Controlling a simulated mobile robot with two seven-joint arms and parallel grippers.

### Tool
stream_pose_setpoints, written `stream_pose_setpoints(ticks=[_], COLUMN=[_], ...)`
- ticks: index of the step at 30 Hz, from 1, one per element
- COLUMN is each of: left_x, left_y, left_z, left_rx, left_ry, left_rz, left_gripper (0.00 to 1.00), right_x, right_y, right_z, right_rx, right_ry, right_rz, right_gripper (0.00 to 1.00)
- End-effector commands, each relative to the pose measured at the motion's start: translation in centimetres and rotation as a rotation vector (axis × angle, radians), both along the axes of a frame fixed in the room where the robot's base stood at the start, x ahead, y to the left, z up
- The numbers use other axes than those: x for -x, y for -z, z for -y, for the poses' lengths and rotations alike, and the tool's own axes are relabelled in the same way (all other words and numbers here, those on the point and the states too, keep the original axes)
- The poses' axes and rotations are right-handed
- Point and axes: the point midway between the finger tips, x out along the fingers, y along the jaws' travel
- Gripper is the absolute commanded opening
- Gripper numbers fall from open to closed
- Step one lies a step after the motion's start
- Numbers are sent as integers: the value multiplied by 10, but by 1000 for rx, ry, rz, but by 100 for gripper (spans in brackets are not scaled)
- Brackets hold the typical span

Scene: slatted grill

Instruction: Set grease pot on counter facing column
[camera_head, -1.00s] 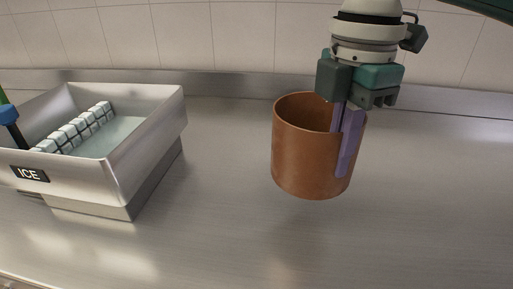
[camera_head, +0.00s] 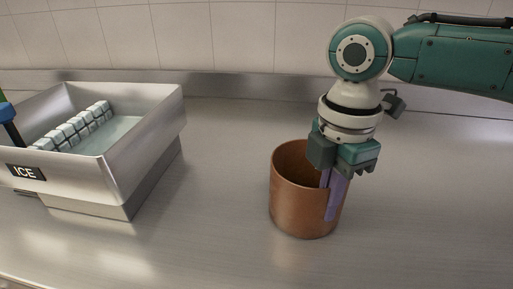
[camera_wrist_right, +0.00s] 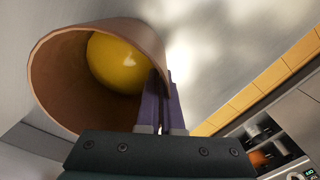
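The grease pot is a copper-brown cylinder (camera_head: 295,205), upright at the counter (camera_head: 220,225) in the middle of the head view. It looks to be on or just above the steel surface; I cannot tell which. My right gripper (camera_head: 331,195) is shut on the pot's right wall, one purple finger inside and one outside. The right wrist view shows the pot's open mouth (camera_wrist_right: 60,85), with a rounded yellow mass (camera_wrist_right: 118,62) inside and the gripper fingers (camera_wrist_right: 163,105) at its rim. My left gripper is not in view.
A steel bin labelled ICE (camera_head: 150,135) with ice cubes stands to the left, apart from the pot. A tiled wall (camera_head: 240,35) runs behind the counter. Bare counter lies around the pot.

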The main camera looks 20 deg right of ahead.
Motion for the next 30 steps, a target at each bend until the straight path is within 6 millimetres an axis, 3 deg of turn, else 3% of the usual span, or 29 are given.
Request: stream_pose_setpoints(ticks=[1, 9, 19, 30], left_x=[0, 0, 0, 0], left_y=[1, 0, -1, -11], left_z=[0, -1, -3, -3], left_rx=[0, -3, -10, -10], left_ry=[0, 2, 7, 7], left_rz=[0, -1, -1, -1], left_gripper=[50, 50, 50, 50], right_x=[0, 0, 0, -1], right_y=[2, 1, -7, -84], right_z=[0, 0, 0, 0], right_rx=[0, 0, 0, -2], right_ry=[0, 0, 1, 1], right_rz=[-1, -1, 1, 4], right_gripper=[4, 33, 33, 33])
